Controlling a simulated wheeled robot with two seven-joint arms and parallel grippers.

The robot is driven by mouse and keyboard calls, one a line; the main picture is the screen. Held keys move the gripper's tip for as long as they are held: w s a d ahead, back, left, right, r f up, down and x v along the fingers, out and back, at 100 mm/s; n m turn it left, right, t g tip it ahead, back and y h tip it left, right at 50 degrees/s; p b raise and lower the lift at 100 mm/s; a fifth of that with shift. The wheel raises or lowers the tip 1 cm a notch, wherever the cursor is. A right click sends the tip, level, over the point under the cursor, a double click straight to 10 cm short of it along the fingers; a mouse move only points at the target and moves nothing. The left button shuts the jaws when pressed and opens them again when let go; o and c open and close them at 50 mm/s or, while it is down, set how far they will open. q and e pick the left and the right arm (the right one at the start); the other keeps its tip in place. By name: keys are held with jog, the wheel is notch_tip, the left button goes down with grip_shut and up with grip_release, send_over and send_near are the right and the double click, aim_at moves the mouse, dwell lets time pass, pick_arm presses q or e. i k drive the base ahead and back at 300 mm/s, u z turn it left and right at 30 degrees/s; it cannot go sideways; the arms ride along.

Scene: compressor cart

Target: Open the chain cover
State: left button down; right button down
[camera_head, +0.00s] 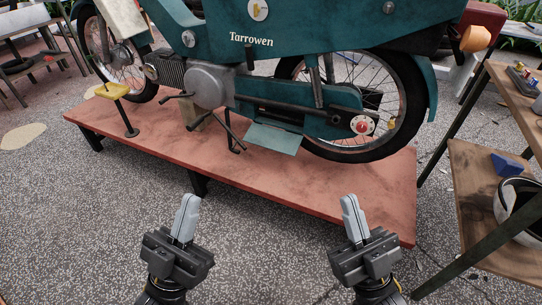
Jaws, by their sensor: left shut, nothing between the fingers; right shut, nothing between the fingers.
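A teal moped (330,35) marked "Tarrowen" stands side-on on a low red platform (330,190). A long teal casing (290,118), which looks like the chain cover, runs from the grey engine housing (209,86) back to the rear wheel hub. A flat teal plate (272,139) sticks out below the casing; I cannot tell whether it is a flap of the cover. My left gripper (187,210) and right gripper (350,210) are both shut and empty. They appear low in front of the platform, apart from the moped.
A yellow-topped stand (113,91) is on the platform's left part. Speckled floor (90,220) in front is clear.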

aim_at(288, 143)
jog(key=z, duration=1.85)
jog(key=i, duration=0.65)
jog(key=u, duration=1.05)
